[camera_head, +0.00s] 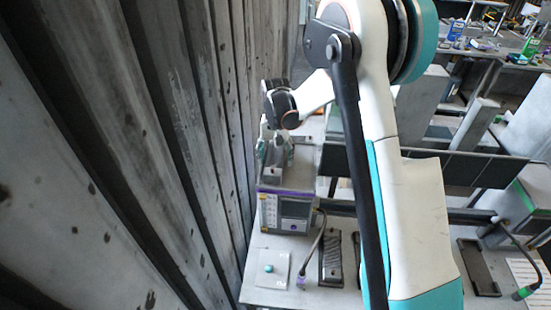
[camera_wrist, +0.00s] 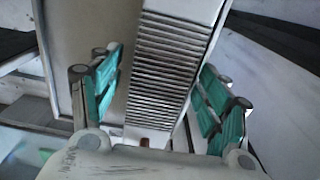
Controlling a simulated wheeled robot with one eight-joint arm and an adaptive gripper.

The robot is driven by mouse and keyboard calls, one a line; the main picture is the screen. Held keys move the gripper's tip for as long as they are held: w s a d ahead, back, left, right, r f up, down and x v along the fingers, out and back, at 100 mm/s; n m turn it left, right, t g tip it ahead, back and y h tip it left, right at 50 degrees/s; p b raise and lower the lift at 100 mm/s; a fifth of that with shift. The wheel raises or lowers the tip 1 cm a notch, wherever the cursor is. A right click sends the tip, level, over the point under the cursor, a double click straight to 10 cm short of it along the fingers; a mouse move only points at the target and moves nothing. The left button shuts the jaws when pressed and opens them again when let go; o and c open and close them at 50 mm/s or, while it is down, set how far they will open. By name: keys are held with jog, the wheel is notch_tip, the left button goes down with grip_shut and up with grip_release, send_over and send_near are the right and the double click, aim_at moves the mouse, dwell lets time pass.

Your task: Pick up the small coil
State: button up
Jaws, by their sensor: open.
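My gripper (camera_wrist: 162,88) is open in the wrist view, with a teal-padded finger on each side. Between and beyond the fingers lies a long grey ribbed piece (camera_wrist: 172,58) with pale side edges. It may be the small coil, but I cannot tell for sure. I cannot tell whether the fingers touch it. In the head view my gripper (camera_head: 275,152) points down over a grey instrument (camera_head: 294,207) with a purple edge and a small screen. No coil shows clearly in the head view, where my arm hides part of the bench.
A ribbed metal wall (camera_head: 130,140) stands close on the left. On the bench (camera_head: 340,298) are a pale plate with a teal knob (camera_head: 267,268), a cable (camera_head: 314,255) and a dark tray (camera_head: 331,258). Another dark tray (camera_head: 478,268) lies right of my arm.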

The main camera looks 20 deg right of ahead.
jog(key=shift+c, duration=0.6)
jog(key=c, duration=1.4)
jog(key=shift+o, duration=0.2)
notch_tip(320, 180, up, 19)
jog(key=b, duration=0.1)
notch_tip(320, 180, up, 5)
jog(key=p, duration=0.2)
send_over(275, 154)
jog(key=shift+s, duration=0.1)
jog(key=shift+f, duration=0.1)
